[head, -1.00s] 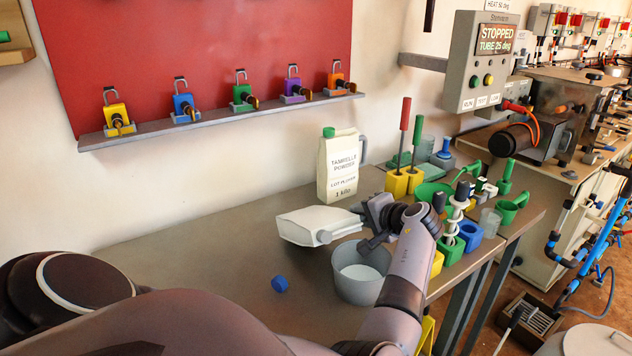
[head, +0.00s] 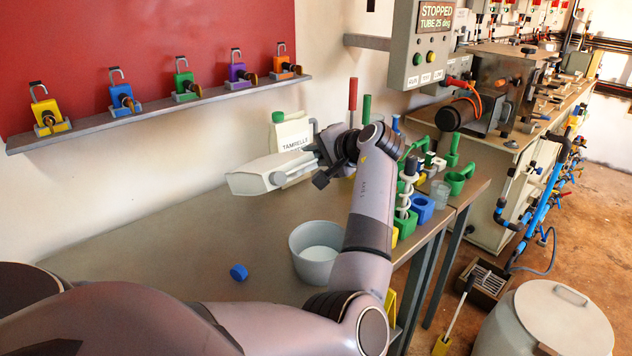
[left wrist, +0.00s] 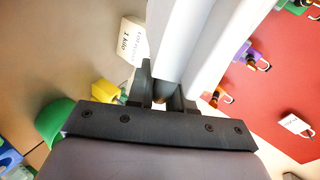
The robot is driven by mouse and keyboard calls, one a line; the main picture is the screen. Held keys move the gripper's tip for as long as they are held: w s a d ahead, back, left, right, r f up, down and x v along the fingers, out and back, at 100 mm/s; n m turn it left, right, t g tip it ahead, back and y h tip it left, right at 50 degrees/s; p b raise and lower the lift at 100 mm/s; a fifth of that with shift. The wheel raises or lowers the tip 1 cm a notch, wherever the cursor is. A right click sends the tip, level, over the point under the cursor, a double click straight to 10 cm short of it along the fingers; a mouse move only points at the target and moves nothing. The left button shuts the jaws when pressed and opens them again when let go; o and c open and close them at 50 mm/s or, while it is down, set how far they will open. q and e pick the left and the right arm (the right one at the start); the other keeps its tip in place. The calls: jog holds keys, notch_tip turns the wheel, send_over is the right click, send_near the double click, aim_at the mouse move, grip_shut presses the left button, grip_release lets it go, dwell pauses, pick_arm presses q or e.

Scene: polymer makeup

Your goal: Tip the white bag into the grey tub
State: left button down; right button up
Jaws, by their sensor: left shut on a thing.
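The grey tub (head: 316,268) stands upright on the bench, below and a little right of the bag, with pale white contents inside. No stream falls from the bag. My right gripper is not in view.
A blue cap (head: 238,272) lies on the bench (head: 185,255) left of the tub. A labelled powder container (head: 292,136) stands behind the bag, partly hidden. Coloured blocks and a blue holder (head: 421,209) stand on the right.

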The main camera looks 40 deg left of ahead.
pick_arm(q)
notch_tip(320, 180, up, 9)
jog(key=shift+r, duration=0.15)
dwell(0.4)
